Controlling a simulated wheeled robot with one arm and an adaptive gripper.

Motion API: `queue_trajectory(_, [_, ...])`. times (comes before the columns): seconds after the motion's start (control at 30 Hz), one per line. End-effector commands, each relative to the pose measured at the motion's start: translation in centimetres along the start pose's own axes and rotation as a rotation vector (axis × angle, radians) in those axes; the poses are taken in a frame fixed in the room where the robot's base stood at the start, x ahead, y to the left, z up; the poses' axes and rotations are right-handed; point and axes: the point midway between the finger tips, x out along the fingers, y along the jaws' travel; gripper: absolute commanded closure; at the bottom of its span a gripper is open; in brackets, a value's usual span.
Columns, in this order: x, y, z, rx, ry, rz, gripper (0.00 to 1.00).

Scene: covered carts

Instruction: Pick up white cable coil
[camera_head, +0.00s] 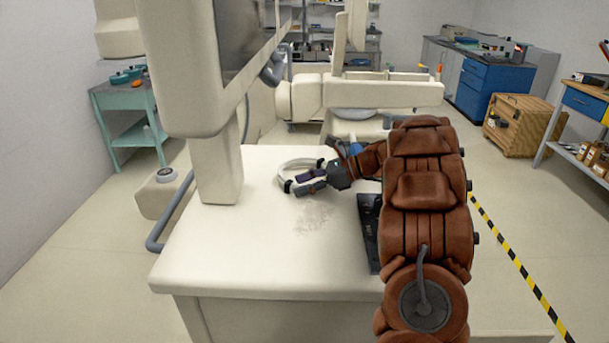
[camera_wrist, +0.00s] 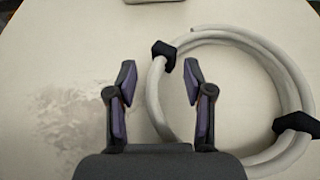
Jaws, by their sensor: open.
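The white cable coil (camera_head: 284,168) lies on the cream cart top, a ring of several turns with black clips. In the wrist view, the coil (camera_wrist: 291,73) fills the right side, with one clip at its upper left and one at its right. My gripper (camera_head: 303,181) is open over the near part of the coil. In the wrist view, the gripper (camera_wrist: 159,84) has its two dark fingers spread, and the coil's left strand shows between them. The fingers look apart from the strand; I cannot tell the height gap. The right finger overlaps the inside of the ring.
The cream cart top (camera_head: 235,245) is bare at the front left, with a faint stain near the coil. A black flat object (camera_head: 369,232) lies under my arm. A cream column with a monitor (camera_head: 218,165) stands at the left; a cream horizontal arm (camera_head: 385,94) is behind.

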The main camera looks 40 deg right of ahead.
Motion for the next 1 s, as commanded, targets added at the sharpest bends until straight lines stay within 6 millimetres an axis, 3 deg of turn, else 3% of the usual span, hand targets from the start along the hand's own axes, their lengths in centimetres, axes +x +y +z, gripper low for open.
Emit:
queue_trajectory(0.13, [-0.03, -0.01, 0.02, -0.001, 0.000, 0.000, 0.49])
queue_trajectory(0.63, [-0.04, 0.00, 0.02, 0.000, 0.000, 0.000, 1.00])
queue_trajectory(1.0, [-0.06, -0.02, 0.04, -0.001, 0.000, -0.001, 1.00])
